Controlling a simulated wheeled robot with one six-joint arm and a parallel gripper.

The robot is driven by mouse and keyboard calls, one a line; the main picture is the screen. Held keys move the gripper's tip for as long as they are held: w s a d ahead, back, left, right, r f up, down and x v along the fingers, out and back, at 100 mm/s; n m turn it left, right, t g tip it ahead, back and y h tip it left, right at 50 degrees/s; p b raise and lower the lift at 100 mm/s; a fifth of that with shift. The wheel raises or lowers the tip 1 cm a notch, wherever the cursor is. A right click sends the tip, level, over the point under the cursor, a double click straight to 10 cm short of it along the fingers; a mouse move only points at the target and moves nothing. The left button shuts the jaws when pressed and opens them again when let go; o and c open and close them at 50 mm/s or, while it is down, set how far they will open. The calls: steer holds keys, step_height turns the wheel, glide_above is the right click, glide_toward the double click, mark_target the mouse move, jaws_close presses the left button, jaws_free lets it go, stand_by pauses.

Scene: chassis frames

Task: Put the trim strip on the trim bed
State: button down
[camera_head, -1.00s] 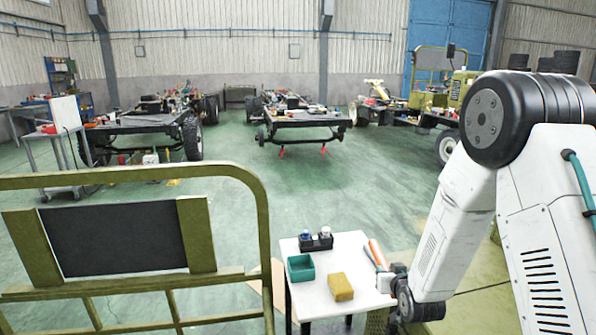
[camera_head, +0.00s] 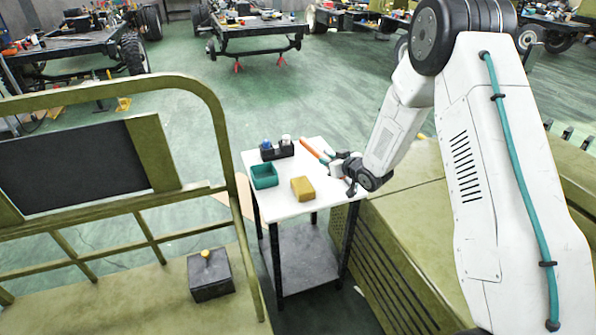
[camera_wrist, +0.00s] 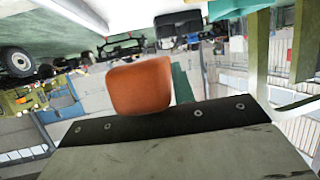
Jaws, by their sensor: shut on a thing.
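The orange trim strip (camera_head: 313,148) extends up and left from my gripper (camera_head: 338,163), over the back right part of the white table. My gripper is shut on it. In the wrist view its broad, rounded orange end (camera_wrist: 140,87) shows beyond the dark gripper edge. I cannot tell whether the strip touches the table. A black panel (camera_head: 75,168) between olive side pieces on the railing at left may be the trim bed; it is bare and well away from my gripper.
The white table (camera_head: 285,208) carries a teal bin (camera_head: 264,176), a yellow block (camera_head: 302,189) and a black holder (camera_head: 277,151) with small items. A dark box with a yellow knob (camera_head: 209,276) sits on the olive surface. An olive railing (camera_head: 222,125) stands left of the table.

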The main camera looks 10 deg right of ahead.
mark_target(320, 184)
steer(key=shift+w+a+n+g+y, duration=0.2)
steer(key=shift+w+a+n+y, duration=0.15)
steer(key=shift+w, duration=0.25)
steer(key=shift+w+a+n+g+y, duration=0.25)
steer(key=shift+w+n, duration=0.2)
steer(key=shift+w, duration=0.15)
steer(key=shift+w+a+r+y, duration=0.25)
steer(key=shift+y, duration=0.05)
steer(key=shift+a+f+n+g, duration=0.1)
steer(key=shift+n+g, duration=0.2)
steer(key=shift+g, duration=0.05)
step_height(320, 184, down, 10)
steer(key=shift+f, duration=0.1)
steer(key=c, duration=1.5)
jaws_free()
steer(key=shift+f, duration=0.1)
steer(key=shift+o, duration=0.2)
